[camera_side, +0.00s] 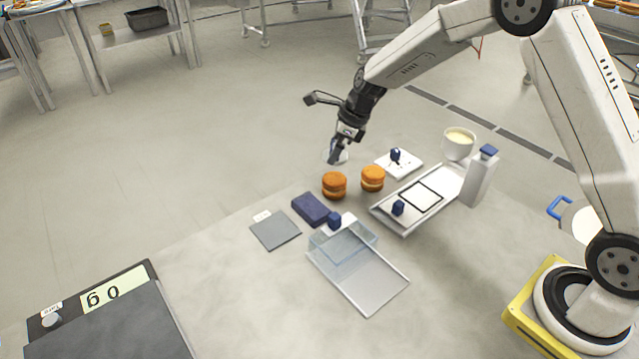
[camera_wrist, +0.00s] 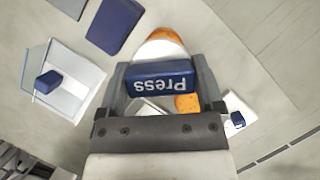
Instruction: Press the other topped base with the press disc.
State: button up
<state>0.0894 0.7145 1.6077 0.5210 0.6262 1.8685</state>
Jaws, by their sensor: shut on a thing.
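My gripper (camera_side: 338,147) is shut on the blue handle of the press disc (camera_side: 343,157), holding it in the air just behind and above the left filled round. In the wrist view my gripper (camera_wrist: 162,80) has the blue handle, marked "Press", between its fingers; the pale press disc (camera_wrist: 160,48) shows beyond it. Two orange-brown topped bases with a pale filling band stand on the table: the left one (camera_side: 334,187) and the right one (camera_side: 373,180). In the wrist view, one orange edge shows beyond the disc, and another orange patch (camera_wrist: 187,103) shows below the handle, partly hidden.
A scale (camera_side: 120,325) stands front left.

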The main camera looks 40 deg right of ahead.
aim_at(331, 178)
jog(key=shift+f, duration=0.1)
jog(key=shift+f, duration=2.45)
jog(key=shift+f, duration=0.4)
jog(key=shift+s+f, duration=0.1)
jog(key=shift+f, duration=0.25)
dwell(3.0)
jog(key=shift+r, duration=0.1)
jog(key=shift+r, duration=3.05)
